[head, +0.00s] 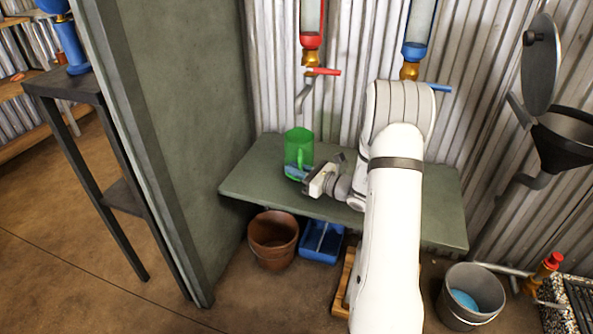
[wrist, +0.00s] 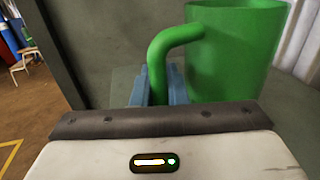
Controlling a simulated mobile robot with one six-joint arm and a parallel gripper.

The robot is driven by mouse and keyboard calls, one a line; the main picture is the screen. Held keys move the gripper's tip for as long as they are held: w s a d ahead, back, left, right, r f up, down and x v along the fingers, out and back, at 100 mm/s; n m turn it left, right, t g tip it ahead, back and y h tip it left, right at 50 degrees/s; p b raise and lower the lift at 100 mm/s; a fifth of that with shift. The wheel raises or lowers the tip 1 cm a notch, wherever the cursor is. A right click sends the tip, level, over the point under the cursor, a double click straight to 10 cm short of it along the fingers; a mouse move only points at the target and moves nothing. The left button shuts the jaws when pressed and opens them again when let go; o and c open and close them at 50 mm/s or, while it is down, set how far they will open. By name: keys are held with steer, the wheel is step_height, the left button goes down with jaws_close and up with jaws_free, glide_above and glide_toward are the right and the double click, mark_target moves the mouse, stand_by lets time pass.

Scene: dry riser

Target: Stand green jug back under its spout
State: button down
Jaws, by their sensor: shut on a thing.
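The green jug (head: 299,147) is upright at the left part of the green shelf (head: 400,211), roughly below the spout (head: 302,97) of the red-fitted pipe. My gripper (head: 297,172) reaches it from the front right. In the wrist view, its blue fingers (wrist: 172,86) are shut around the handle of the jug (wrist: 235,45). The jug's base is partly hidden by my gripper, so I cannot tell whether it touches the shelf.
A red lever (head: 325,71) sticks out beside the spout. A second pipe with a blue lever (head: 440,88) is at right. A green wall (head: 185,130) bounds the shelf's left. A terracotta pot (head: 273,240), a blue dustpan (head: 320,243) and a metal bucket (head: 471,297) are below.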

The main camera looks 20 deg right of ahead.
steer(key=shift+f, duration=0.4)
stand_by(0.5)
steer(key=c, duration=1.4)
jaws_free()
steer(key=shift+o, duration=0.2)
